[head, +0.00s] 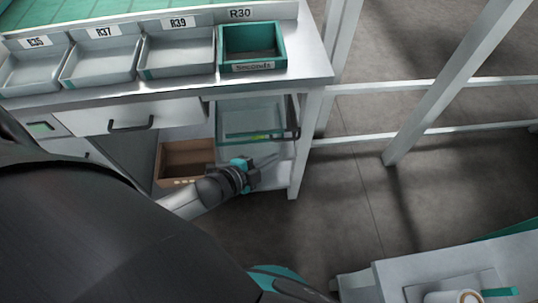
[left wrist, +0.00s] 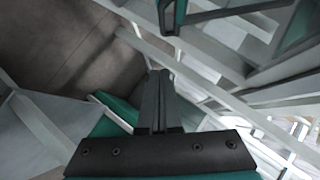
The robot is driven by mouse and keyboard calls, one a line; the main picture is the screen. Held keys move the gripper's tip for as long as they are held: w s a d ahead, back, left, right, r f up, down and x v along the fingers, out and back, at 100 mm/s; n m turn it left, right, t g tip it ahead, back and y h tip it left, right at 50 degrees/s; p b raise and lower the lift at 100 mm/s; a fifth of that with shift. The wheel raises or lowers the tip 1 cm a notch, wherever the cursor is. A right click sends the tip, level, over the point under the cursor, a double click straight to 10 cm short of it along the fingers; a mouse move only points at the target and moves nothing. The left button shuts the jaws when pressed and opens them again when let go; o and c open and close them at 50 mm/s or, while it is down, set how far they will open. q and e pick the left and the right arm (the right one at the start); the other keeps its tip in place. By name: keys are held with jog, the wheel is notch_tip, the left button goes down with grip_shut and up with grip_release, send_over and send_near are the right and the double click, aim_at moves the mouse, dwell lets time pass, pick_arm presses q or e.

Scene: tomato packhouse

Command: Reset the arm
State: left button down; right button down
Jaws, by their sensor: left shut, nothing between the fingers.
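My left gripper (head: 268,161) is out in front of the workbench's right end, below the bench top, its fingers pointing right. The fingers look shut and hold nothing. In the left wrist view the two dark fingers (left wrist: 159,88) lie together above the dark plate with screws. My right gripper does not show in either view.
Grey trays labelled R35, R37 (head: 101,67) and R39 (head: 178,57) and a green tray (head: 281,47) under R30 line the workbench (head: 300,76). Below are a drawer, a brown box (head: 172,182) and a clear-fronted bin (head: 236,121). White frame posts (head: 455,85) stand right. A white table (head: 395,275) is at lower right. Open floor (head: 350,215) lies between.

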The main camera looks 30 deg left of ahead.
pick_arm(q)
jog(key=shift+s+a+r, duration=0.1)
jog(key=shift+s+r, duration=0.05)
jog(key=shift+s, duration=0.1)
jog(key=s+a+f+n+g+y, duration=0.2)
jog(key=s+a+f+n+g, duration=0.15)
jog(key=s+f, duration=0.4)
jog(key=s+a+f+n+g+y, duration=0.2)
jog(key=s+f+n, duration=0.25)
jog(key=f, duration=0.55)
jog(key=s+d+f+n+g, duration=0.1)
jog(key=s+f, duration=0.3)
jog(key=s, duration=0.4)
jog(key=s+d+f+n+g, duration=0.1)
jog(key=s+f+n+g, duration=0.3)
jog(key=s, duration=0.5)
jog(key=shift+s+d, duration=0.15)
jog(key=shift+d, duration=0.2)
jog(key=c, duration=1.6)
grip_release()
